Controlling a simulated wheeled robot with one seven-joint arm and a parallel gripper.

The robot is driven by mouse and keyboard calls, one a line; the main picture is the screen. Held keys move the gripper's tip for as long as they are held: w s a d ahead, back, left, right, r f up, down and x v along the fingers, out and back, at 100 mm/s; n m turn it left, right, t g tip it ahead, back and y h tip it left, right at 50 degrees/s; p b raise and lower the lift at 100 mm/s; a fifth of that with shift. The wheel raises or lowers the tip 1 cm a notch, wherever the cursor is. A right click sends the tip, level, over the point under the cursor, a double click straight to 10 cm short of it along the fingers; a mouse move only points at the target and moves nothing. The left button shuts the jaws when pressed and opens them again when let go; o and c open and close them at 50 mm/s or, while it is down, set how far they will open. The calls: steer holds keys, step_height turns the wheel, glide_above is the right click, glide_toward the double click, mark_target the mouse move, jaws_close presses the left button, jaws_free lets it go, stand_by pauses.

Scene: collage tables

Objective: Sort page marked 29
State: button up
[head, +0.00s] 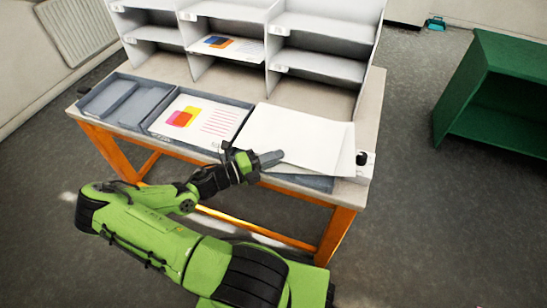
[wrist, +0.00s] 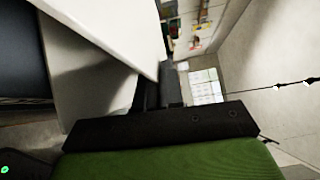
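A white page (head: 298,137), blank on the side I see, lies over the right-hand tray (head: 305,181) on the table, with another white sheet showing under its right edge. No number is readable on it. My gripper (head: 268,158) is at the page's near left edge, one grey finger over the paper; the other finger is hidden in the head view. In the wrist view the page (wrist: 110,30) reaches between the closely spaced fingers (wrist: 158,92), and my gripper looks shut on its edge.
A white shelf unit (head: 270,42) with small unreadable labels stands at the table's back; one compartment holds a printed page (head: 229,47). The middle tray holds another printed page (head: 198,121). The left tray (head: 122,102) is grey. A black knob-like object (head: 362,158) is at the right edge. A green cabinet (head: 490,95) stands right.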

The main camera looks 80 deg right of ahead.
steer(key=o, duration=0.5)
